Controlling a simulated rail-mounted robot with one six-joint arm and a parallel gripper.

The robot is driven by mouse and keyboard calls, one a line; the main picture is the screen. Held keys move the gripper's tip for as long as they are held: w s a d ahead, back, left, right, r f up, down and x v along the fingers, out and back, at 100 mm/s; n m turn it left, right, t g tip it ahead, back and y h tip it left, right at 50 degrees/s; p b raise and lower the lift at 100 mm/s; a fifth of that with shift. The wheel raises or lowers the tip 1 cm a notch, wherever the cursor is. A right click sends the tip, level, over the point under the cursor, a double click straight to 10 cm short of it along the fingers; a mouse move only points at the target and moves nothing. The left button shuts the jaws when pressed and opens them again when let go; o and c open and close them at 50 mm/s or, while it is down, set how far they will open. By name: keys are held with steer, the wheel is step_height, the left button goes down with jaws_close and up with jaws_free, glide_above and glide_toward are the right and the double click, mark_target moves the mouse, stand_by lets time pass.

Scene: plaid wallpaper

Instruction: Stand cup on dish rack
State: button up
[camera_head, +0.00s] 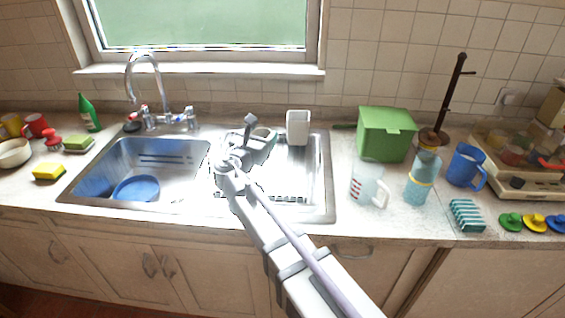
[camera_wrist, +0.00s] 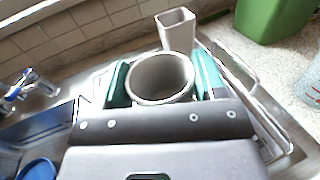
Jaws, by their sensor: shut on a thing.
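A grey, round, open-topped cup (camera_wrist: 161,78) is between the two green fingers of my gripper (camera_wrist: 163,82) in the wrist view. The gripper is shut on it, and its mouth faces the camera. In the head view my gripper (camera_head: 262,136) is over the ribbed metal draining area (camera_head: 310,180) right of the sink basin; the cup is mostly hidden there. I see no separate dish rack apart from this draining area. Whether the cup's bottom touches the metal is hidden.
A white square holder (camera_head: 298,127) stands just behind and right of my gripper. A green box (camera_head: 386,134), measuring jug (camera_head: 368,186) and blue bottle (camera_head: 422,180) are right of the sink. The basin holds a blue bowl (camera_head: 136,188). The tap (camera_head: 146,75) rises behind.

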steer(key=f+b, duration=0.6)
steer(key=f, duration=0.1)
steer(key=shift+a, duration=0.3)
steer(key=shift+r, duration=0.2)
step_height(320, 180, down, 4)
steer(key=b, duration=0.4)
steer(key=shift+r, duration=0.3)
steer(key=shift+d+f, duration=0.1)
steer(key=shift+f, duration=0.15)
steer(key=o, duration=1.3)
steer(key=shift+r, duration=0.1)
steer(key=shift+c, duration=0.2)
